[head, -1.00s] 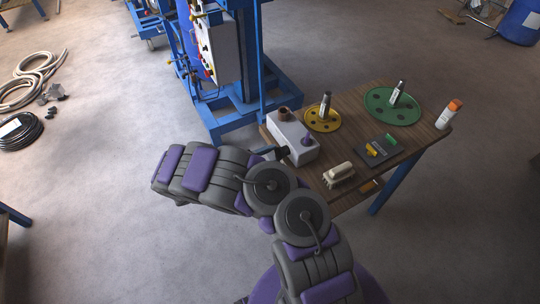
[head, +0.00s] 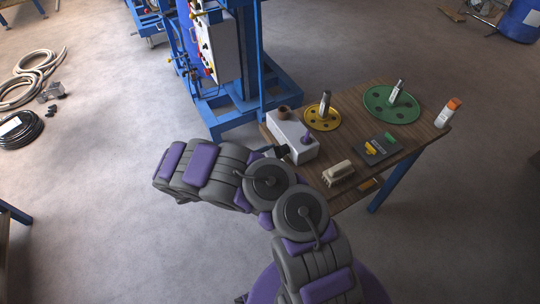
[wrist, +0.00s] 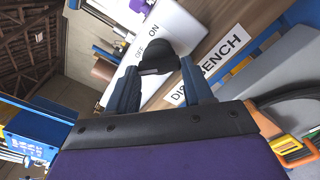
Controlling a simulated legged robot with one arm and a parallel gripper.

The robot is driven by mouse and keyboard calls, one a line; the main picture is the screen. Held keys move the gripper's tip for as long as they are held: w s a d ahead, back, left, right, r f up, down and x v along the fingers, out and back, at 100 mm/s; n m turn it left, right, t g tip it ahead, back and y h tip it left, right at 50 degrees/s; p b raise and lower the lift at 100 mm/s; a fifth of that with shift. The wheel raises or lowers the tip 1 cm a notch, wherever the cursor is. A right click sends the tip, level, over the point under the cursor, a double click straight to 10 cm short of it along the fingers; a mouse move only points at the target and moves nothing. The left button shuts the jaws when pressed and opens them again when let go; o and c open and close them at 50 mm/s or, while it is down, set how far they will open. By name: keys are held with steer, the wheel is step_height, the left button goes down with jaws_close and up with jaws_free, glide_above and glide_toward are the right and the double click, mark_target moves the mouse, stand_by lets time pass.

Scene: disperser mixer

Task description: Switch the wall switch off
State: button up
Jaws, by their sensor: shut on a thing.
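The switch is a pale grey box (head: 296,146) on the near left edge of the wooden table. In the wrist view the box (wrist: 180,26) carries the labels OFF and ON. A black switch handle (wrist: 158,55) sticks out from it. My gripper (wrist: 160,76) is shut on this handle, with one blue-grey finger on each side of it. In the head view my gripper (head: 270,151) is at the box's left side, partly hidden by my arm. The handle's exact position between the two labels is hard to tell.
The wooden table (head: 345,118) also holds a yellow disc (head: 310,122), a green disc (head: 378,106), a brush (head: 338,173), a dark tray (head: 367,156) and an orange-capped bottle (head: 448,112). A blue machine frame (head: 285,80) stands behind.

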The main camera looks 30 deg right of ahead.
steer(key=o, duration=0.8)
steer(key=shift+w+a+f, duration=0.1)
steer(key=shift+f, duration=0.15)
steer(key=shift+o, duration=1.2)
steer(key=shift+r, duration=0.15)
steer(key=a+p, duration=0.2)
steer(key=a, duration=1.5)
steer(key=shift+s+a+p, duration=0.25)
steer(key=shift+s+p, duration=0.1)
